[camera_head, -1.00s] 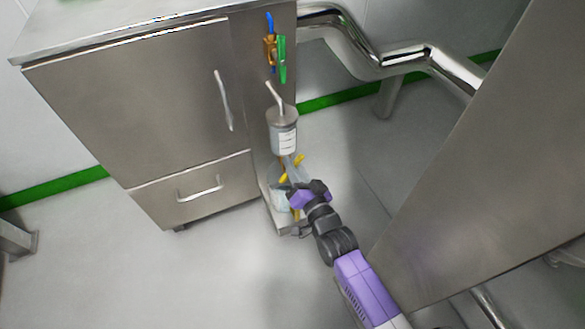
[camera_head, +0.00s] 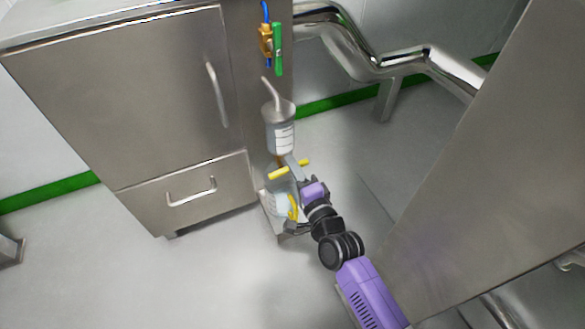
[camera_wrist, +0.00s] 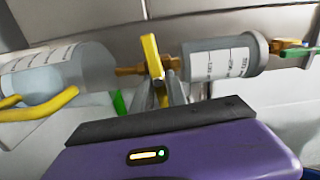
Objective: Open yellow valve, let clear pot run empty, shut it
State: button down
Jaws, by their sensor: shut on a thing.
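The yellow valve handle (camera_head: 289,169) sits on the brass line under the upper pot (camera_head: 280,137); the wrist view shows the handle (camera_wrist: 152,56) lying crosswise to that line. The pot is a grey-clear cylinder with a white label, also seen in the wrist view (camera_wrist: 222,57). I cannot tell its liquid level. Below the valve stands a clear lower vessel (camera_head: 276,204) with pale blue contents and a yellow curved handle. My gripper (camera_wrist: 162,88) is shut on the yellow valve handle; its fingers partly hide the valve body.
A green-handled valve (camera_head: 277,48) with brass body and blue part is above the pot on the steel cabinet (camera_head: 130,100). A bent steel pipe (camera_head: 375,62) runs behind. A large steel panel (camera_head: 480,190) stands right of my arm.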

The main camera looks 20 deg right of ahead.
jog(key=shift+f+m, duration=0.15)
jog(key=shift+m, duration=0.45)
jog(key=c, duration=1.3)
grip_release()
jog(key=shift+s, duration=0.15)
jog(key=s+p, duration=0.2)
jog(key=s, duration=0.5)
jog(key=shift+s, duration=0.3)
